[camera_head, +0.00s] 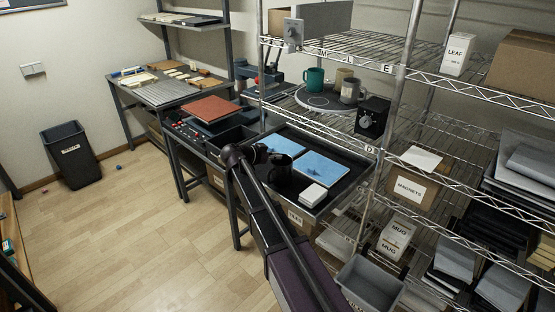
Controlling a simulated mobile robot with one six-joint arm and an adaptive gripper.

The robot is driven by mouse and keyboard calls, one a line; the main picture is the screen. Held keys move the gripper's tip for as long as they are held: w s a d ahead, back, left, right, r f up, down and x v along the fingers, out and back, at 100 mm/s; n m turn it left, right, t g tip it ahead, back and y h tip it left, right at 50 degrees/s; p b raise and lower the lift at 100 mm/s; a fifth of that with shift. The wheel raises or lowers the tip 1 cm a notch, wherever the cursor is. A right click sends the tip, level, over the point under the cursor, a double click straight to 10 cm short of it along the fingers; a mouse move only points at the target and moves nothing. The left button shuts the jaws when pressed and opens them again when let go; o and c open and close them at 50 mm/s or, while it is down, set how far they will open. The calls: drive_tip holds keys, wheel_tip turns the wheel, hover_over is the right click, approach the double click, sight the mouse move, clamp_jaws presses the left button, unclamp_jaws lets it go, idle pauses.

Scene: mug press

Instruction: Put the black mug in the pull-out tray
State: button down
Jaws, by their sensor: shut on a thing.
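The black mug (281,168) is at the left part of the dark pull-out tray (349,190), beside the blue sheets. My gripper (263,153) is small and dark in this view, at the mug's upper left side, and is shut on the mug. The fingertips are hard to make out against the dark background. I cannot tell whether the mug's base touches the tray or is a little above it. My arm partly covers the tray's near left side.
Two blue sheets (322,166) and a white block (313,194) occupy the tray. A wire shelf above holds a teal mug (314,79), a grey mug (350,91) and a black box (372,118). A press with a red plate (208,109) stands left. Shelf posts flank the tray.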

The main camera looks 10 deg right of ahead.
drive_tip(key=shift+f, duration=0.1)
drive_tip(key=c, duration=1.2)
unclamp_jaws()
drive_tip(key=o, duration=0.4)
drive_tip(key=shift+o, duration=0.2)
drive_tip(key=shift+r, duration=0.2)
drive_tip(key=p+v, duration=0.4)
drive_tip(key=v, duration=0.8)
drive_tip(key=shift+p, duration=0.35)
drive_tip(key=shift+f, duration=0.2)
